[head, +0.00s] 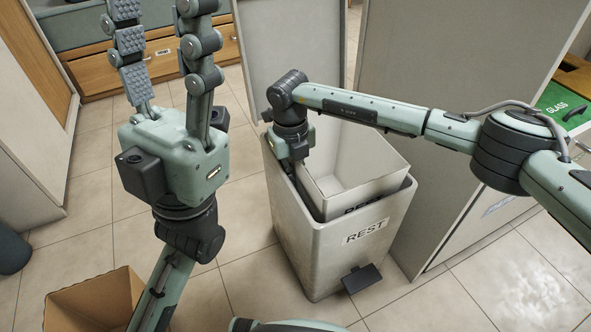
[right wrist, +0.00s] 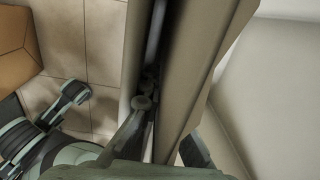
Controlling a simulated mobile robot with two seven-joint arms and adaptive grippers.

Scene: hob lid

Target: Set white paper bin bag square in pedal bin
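The pedal bin (head: 300,250) is a pale grey box marked REST, with a dark pedal at its front foot. Its lid (head: 290,50) stands up behind it. The white paper bag (head: 372,158) is open-topped and inside the bin, its rim above the bin's front rim. Dark lettering on its front is partly hidden. A dark gap shows along its left side. My right gripper (head: 298,160) points down at the bag's left wall. In the right wrist view, its fingers (right wrist: 170,130) straddle that wall; contact is unclear. My left gripper (head: 160,45) is raised, open and empty.
A cardboard box (head: 95,300) stands on the floor at lower left. A tall grey panel (head: 450,55) rises right of the bin, with a green GLASS container (head: 563,105) beyond. Wooden drawers (head: 160,58) are at the back left. Tiled floor is free left of the bin.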

